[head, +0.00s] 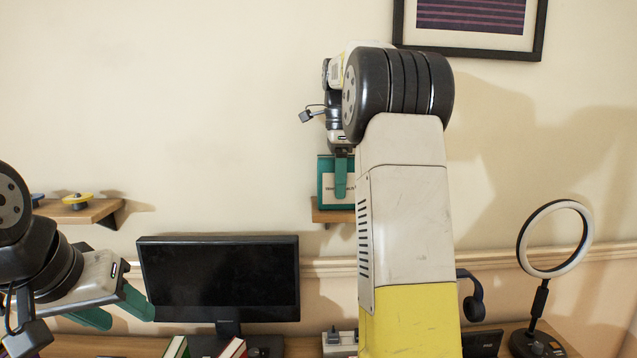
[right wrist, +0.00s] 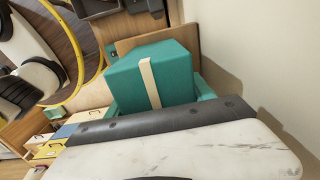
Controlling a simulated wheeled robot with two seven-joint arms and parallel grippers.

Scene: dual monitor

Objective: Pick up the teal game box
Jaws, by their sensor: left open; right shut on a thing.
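The teal game box (head: 325,168) stands upright at the small wooden wall shelf (head: 331,216) in the head view, with a pale label on its front. My right gripper (head: 341,188) is shut on it, one teal finger lying across its front. In the right wrist view the box (right wrist: 180,72) shows its teal face with a cream stripe, between the teal fingers. I cannot tell whether its base touches the shelf. My left gripper (head: 118,311) is open and empty at the lower left, beside the monitor.
A dark monitor (head: 220,278) stands on the desk below. Books (head: 233,348) stand at its front. A ring light (head: 541,295) is at the right. Another wall shelf (head: 95,212) holds a yellow item (head: 77,200). A framed picture (head: 470,52) hangs above. My right arm hides the centre.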

